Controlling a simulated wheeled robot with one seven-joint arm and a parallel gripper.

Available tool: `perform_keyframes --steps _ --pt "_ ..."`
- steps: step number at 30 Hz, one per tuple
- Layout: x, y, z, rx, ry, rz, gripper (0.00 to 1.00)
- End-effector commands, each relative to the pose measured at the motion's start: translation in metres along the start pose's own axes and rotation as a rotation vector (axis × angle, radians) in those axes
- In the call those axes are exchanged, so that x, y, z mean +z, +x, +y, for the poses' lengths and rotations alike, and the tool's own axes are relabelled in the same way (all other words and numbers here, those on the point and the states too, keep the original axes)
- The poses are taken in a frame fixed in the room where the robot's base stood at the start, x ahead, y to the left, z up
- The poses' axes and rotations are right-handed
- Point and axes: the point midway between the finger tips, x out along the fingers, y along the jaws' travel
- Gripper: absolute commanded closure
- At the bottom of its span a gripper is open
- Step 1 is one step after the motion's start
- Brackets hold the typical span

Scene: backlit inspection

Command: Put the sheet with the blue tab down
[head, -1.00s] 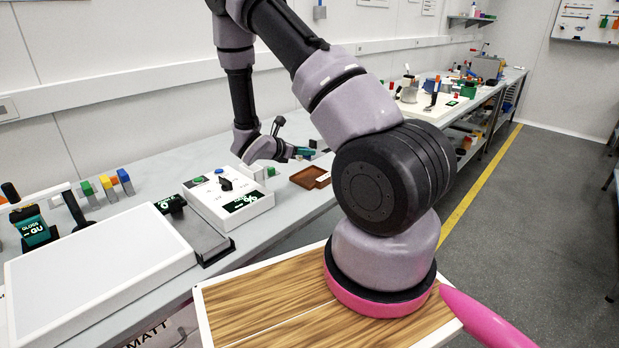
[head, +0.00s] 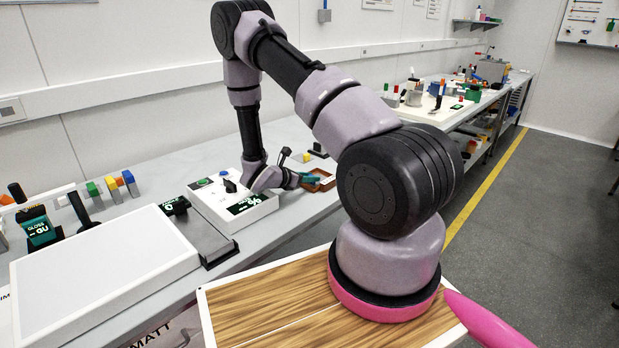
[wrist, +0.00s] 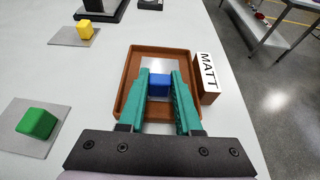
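The sheet with the blue tab (wrist: 159,84) is at the brown tray marked MATT (wrist: 126,88) in the wrist view. Its pale plate (wrist: 160,64) shows past the fingertips, inside the tray's outline. My gripper (wrist: 160,76) has its teal fingers on both sides of the blue tab, apparently touching it. I cannot tell whether the plate rests on the tray floor. In the head view my gripper (head: 309,179) is low at the brown tray (head: 326,183), and the sheet is hidden there.
A sheet with a green tab (wrist: 37,123) and one with a yellow tab (wrist: 85,30) lie on the bench left of the tray. The white control box (head: 232,203) and a large white panel (head: 100,270) stand further left in the head view. The bench edge is right of the tray.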

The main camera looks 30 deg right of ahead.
Motion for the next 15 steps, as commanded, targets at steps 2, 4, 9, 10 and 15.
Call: perform_keyframes --steps 2,4,9,10,15 --pt "0.0004 -0.0002 0.0001 0.0 0.0 0.0 0.39" --pt "0.0004 -0.0002 0.0001 0.0 0.0 0.0 0.39" --pt "0.0004 -0.0002 0.0001 0.0 0.0 0.0 0.39" --pt "0.0005 -0.0002 0.0001 0.0 0.0 0.0 0.39" --pt "0.0023 -0.0097 0.0012 0.003 0.0 0.001 0.39"
